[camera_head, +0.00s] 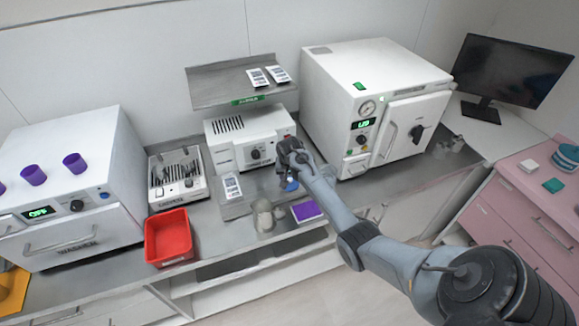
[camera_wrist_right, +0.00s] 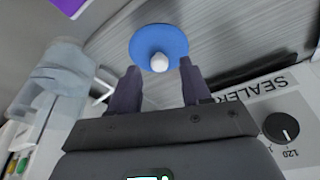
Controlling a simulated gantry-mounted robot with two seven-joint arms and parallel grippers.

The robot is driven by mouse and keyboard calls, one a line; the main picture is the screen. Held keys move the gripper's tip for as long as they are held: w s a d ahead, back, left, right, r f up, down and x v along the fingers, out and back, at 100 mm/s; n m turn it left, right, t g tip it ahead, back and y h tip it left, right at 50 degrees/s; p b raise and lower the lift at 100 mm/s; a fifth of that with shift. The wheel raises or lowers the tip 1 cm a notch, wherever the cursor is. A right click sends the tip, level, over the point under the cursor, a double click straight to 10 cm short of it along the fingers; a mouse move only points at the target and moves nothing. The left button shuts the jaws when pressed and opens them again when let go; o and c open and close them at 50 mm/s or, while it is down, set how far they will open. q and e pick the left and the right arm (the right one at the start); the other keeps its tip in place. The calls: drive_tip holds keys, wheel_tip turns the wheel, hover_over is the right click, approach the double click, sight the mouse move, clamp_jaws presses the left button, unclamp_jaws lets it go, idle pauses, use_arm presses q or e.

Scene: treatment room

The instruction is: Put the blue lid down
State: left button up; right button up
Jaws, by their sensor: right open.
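The blue lid (camera_wrist_right: 150,38) is a round disc with a white knob (camera_wrist_right: 160,63) on it. In the head view the lid (camera_head: 292,187) shows as a small blue patch on the steel surface in front of the sealer, partly hidden by my right gripper (camera_head: 288,176). In the right wrist view my right gripper (camera_wrist_right: 160,78) is open, with its two fingers spread and the knob near their tips, between them. The lid appears to lie flat on the brushed metal. I cannot tell whether a finger touches the knob. My left gripper is not in view.
The sealer (camera_head: 238,140) stands just behind. A purple block (camera_head: 306,211) and a pale rounded object (camera_head: 264,214) sit close in front. A red bin (camera_head: 168,238) is to the left, and a large white sterilizer (camera_head: 340,90) to the right.

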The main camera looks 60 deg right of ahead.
sight(289, 191)
drive_tip(key=v, duration=1)
drive_tip(key=shift+r, duration=0.2)
